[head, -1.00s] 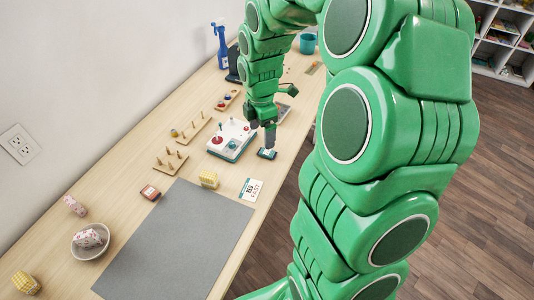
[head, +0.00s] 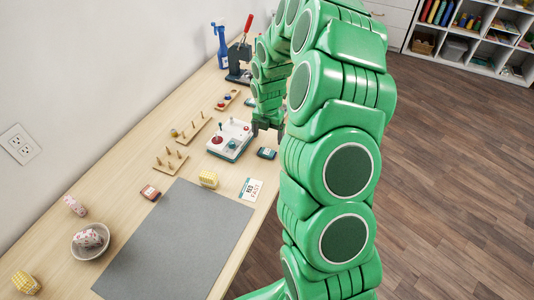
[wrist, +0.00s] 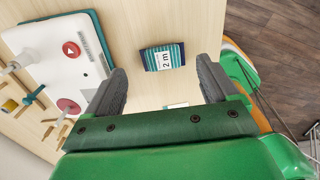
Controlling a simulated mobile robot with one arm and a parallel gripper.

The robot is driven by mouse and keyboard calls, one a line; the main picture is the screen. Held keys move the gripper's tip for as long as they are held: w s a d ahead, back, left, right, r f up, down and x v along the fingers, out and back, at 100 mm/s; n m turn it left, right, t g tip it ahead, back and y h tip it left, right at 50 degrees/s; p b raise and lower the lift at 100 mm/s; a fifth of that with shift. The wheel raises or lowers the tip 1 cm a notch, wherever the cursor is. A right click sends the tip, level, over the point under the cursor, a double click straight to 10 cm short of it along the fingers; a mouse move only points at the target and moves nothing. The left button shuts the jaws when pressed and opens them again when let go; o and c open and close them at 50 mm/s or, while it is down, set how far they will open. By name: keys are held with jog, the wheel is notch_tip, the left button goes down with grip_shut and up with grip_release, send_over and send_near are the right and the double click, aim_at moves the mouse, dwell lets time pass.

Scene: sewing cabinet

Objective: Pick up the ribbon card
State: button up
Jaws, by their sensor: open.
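The ribbon card (head: 266,153) lies flat on the table near its front edge, just right of the white machine. In the wrist view the ribbon card (wrist: 163,57) shows teal and dark stripes and a white "2 m" label. My gripper (head: 268,128) is above the table beside the white machine, behind the card in the head view. In the wrist view my gripper (wrist: 161,72) is open, with the card ahead, between the lines of the two fingers. The fingers appear apart from the card, and nothing is between them.
The white machine (head: 230,139) with red knobs stands close left of my gripper. Wooden peg racks (head: 171,160), a yellow block (head: 208,179), a red card (head: 150,192), a white printed card (head: 251,189) and a grey mat (head: 175,245) occupy the nearer table. The floor is to the right.

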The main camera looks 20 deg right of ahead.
aim_at(268, 149)
jog(key=shift+s+f, duration=0.15)
jog(key=shift+f, duration=1.45)
jog(key=shift+s+f, duration=0.15)
jog(key=shift+f, duration=1.45)
jog(key=c, duration=0.8)
jog(key=shift+c, duration=0.2)
jog(key=shift+w+r, duration=0.1)
jog(key=shift+r, duration=0.45)
notch_tip(268, 149, up, 2)
jog(key=shift+a+r, duration=0.1)
jog(key=s+a+r, duration=0.2)
jog(key=s+r, duration=0.7)
jog(key=s, duration=0.4)
jog(key=shift+s+r, duration=0.4)
